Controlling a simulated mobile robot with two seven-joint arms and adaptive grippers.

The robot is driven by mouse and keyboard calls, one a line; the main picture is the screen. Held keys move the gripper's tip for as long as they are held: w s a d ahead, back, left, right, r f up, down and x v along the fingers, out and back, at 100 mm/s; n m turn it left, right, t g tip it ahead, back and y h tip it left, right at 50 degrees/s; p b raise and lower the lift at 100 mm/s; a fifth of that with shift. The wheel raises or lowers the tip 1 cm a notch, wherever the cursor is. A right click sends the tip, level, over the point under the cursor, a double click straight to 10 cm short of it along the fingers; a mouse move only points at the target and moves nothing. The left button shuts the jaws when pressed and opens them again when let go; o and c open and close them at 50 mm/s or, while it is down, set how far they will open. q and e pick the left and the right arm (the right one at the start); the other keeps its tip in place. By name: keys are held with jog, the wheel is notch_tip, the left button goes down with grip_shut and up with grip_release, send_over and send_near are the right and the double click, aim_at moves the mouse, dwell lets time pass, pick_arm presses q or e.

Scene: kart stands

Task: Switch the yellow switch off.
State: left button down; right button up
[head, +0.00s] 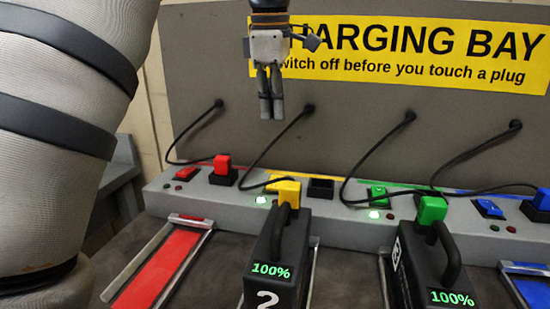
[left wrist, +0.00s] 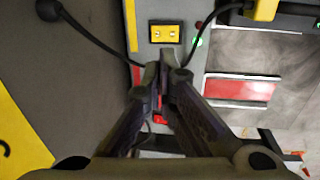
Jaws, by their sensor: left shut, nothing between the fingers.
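The yellow switch (left wrist: 165,33) shows in the left wrist view as a yellow rocker in a dark frame, just beyond my fingertips. In the head view it is largely hidden by the yellow plug (head: 289,191). The green lamp (head: 261,199) beside it is lit; it also shows in the left wrist view (left wrist: 197,41). My left gripper (head: 271,108) is shut and empty, pointing down above the yellow bay, apart from the switch. Its fingertips show in the left wrist view (left wrist: 165,65). My right gripper is not in view.
The yellow plug sits on a black battery (head: 268,268) reading 100%, beside an empty socket (head: 320,187). A black cable (head: 270,150) hangs nearby. A green plug (head: 431,209) is on another battery at right. The red plug (head: 222,167) is left; the red dock (head: 165,268) is empty.

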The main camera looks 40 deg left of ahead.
aim_at(276, 179)
pick_arm(q)
jog(key=shift+f, duration=0.1)
jog(key=f, duration=0.4)
jog(key=w+f, duration=0.1)
jog(key=f, duration=0.8)
jog(key=shift+w+a+f, duration=0.25)
jog(key=shift+a+f, duration=0.1)
jog(key=shift+a, duration=0.05)
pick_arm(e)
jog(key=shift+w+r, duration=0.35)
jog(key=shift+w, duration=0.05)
